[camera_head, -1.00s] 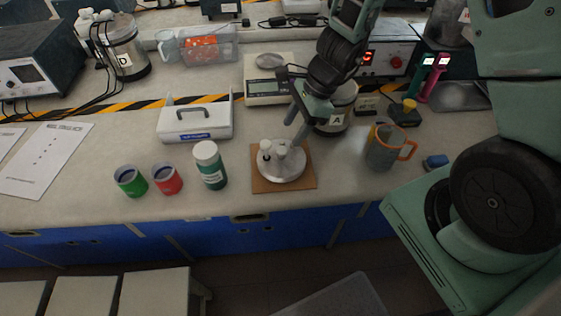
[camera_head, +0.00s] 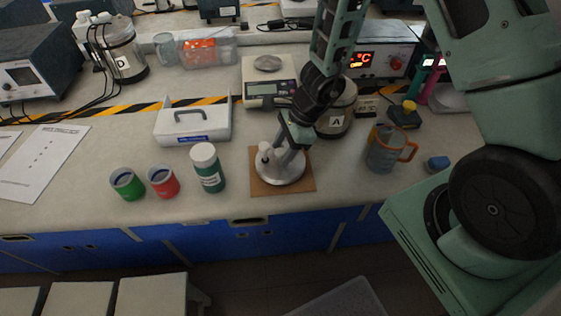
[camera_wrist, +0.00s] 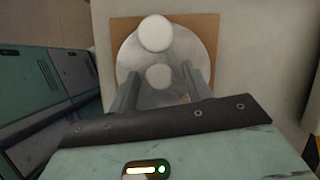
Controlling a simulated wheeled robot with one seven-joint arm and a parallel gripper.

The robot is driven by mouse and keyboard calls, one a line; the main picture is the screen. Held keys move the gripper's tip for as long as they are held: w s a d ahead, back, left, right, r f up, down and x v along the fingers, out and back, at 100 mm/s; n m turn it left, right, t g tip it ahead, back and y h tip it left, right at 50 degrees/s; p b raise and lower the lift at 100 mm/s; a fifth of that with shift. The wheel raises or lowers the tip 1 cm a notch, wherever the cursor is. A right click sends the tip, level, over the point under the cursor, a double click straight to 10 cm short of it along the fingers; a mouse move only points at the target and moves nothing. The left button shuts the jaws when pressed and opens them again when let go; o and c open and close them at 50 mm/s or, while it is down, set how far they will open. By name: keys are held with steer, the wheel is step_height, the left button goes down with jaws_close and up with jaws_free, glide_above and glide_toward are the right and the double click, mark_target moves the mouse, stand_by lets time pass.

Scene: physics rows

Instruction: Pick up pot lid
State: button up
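The pot lid (camera_head: 287,177) is a round silver disc lying on a brown square board (camera_head: 305,187). It also shows in the wrist view (camera_wrist: 203,55). A white upright knob (camera_head: 264,151) stands toward its left in the head view. A second, greyer knob (camera_wrist: 159,76) shows near the disc's middle in the wrist view. My gripper (camera_wrist: 160,82) is over the lid, with its two fingers apart on either side of the grey knob. I see gaps between the fingers and the knob. The fingertips' exact height over the disc is hard to tell.
A white-capped bottle (camera_head: 208,168) and red (camera_head: 163,183) and green (camera_head: 127,185) cups stand left of the board. Pot A (camera_head: 336,120) is close behind my gripper. An orange-handled beaker (camera_head: 383,151) stands right. The scale (camera_head: 268,90) is at the back.

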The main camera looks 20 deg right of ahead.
jaws_close()
